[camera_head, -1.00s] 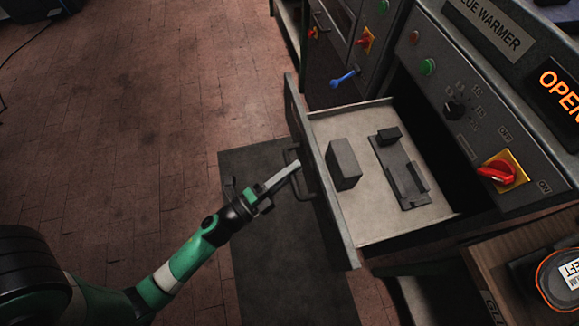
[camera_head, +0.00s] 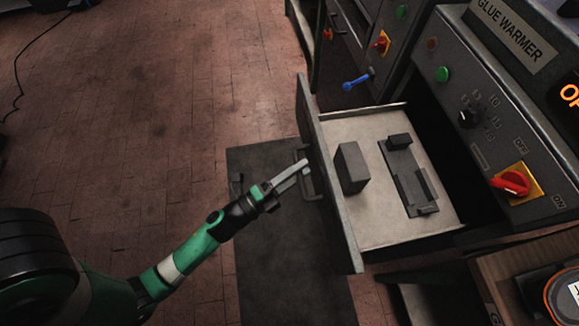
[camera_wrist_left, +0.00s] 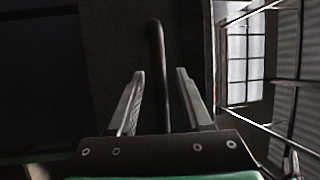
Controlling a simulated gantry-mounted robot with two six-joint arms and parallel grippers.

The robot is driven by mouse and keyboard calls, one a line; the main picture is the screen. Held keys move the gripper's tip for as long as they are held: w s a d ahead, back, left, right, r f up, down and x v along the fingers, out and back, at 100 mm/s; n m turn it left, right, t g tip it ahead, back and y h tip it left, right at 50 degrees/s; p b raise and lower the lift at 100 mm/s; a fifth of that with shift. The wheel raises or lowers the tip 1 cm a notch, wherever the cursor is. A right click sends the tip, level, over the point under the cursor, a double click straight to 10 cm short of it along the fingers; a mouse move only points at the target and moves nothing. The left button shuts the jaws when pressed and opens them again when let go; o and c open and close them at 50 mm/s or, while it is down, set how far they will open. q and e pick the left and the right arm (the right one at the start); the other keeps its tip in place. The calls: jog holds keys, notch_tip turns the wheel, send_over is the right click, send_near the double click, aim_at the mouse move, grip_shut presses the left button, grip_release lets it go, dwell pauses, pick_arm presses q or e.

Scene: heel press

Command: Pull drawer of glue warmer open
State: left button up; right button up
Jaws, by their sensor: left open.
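The glue warmer (camera_head: 500,85) stands at the right of the head view. Its drawer (camera_head: 376,130) is pulled out, showing a light floor with a dark grey block (camera_head: 350,167) and a dark grey fixture (camera_head: 408,178) on it. The drawer's handle (camera_head: 303,172) is a dark bar on the front panel; it also shows in the left wrist view (camera_wrist_left: 158,70). My left gripper (camera_head: 303,168) is at the handle, its fingers open. In the wrist view the handle bar runs between the two fingers, apart from both. My right gripper is not in view.
The warmer's panel has a green button (camera_head: 442,74), a black dial (camera_head: 468,118) and a red switch (camera_head: 511,183). A blue lever (camera_head: 357,80) sticks out behind the drawer.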

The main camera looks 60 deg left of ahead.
pick_arm(q)
jog(key=s+f+p, duration=0.1)
jog(key=s+f, duration=0.1)
jog(key=s, duration=0.9)
jog(key=shift+s, duration=0.25)
